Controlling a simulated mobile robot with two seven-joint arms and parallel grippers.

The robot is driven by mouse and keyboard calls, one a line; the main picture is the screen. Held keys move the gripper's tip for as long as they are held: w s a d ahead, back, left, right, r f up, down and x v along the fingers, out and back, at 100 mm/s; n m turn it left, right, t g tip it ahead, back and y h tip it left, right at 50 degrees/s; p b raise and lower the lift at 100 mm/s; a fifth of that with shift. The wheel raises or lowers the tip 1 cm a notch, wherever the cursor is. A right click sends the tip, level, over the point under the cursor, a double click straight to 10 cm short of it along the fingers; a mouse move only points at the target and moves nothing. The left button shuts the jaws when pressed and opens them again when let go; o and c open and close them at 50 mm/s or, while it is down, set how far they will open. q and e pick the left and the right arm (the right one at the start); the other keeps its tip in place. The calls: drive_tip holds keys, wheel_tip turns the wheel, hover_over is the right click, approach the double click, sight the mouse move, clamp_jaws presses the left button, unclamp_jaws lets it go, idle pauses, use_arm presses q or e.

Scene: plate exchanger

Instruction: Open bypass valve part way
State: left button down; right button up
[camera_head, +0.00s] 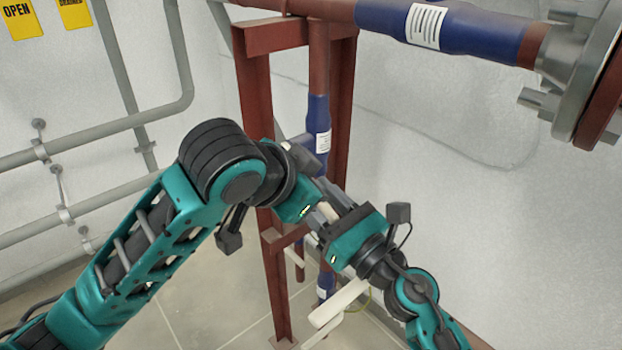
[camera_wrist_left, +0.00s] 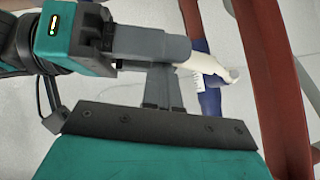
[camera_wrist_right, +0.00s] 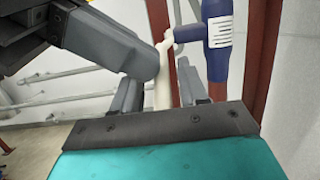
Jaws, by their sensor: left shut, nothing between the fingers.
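The bypass valve has a blue, white-labelled body (camera_head: 318,115) on a vertical pipe; this body (camera_wrist_right: 217,45) also shows in the right wrist view. Its cream lever (camera_wrist_right: 163,75) joins a short blue side stub and runs down between the fingers of my right gripper (camera_wrist_right: 163,97), which stand apart. I cannot tell whether they touch it. My left gripper (camera_wrist_left: 162,88) is shut and empty, close beside the right gripper. The left wrist view shows the cream lever (camera_wrist_left: 208,66) just past a grey finger. In the head view my grippers cover most of the lever.
A red steel frame (camera_head: 256,110) surrounds the vertical pipe. Cream parts (camera_head: 338,304) show low down below my right gripper. A large blue pipe (camera_head: 440,22) and a flange (camera_head: 590,75) are at upper right. Grey pipes (camera_head: 110,125) run along the left wall.

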use_arm(q)
drive_tip(key=shift+f, duration=0.2)
use_arm(e)
drive_tip(key=shift+d+r, duration=0.1)
drive_tip(key=shift+r, duration=0.15)
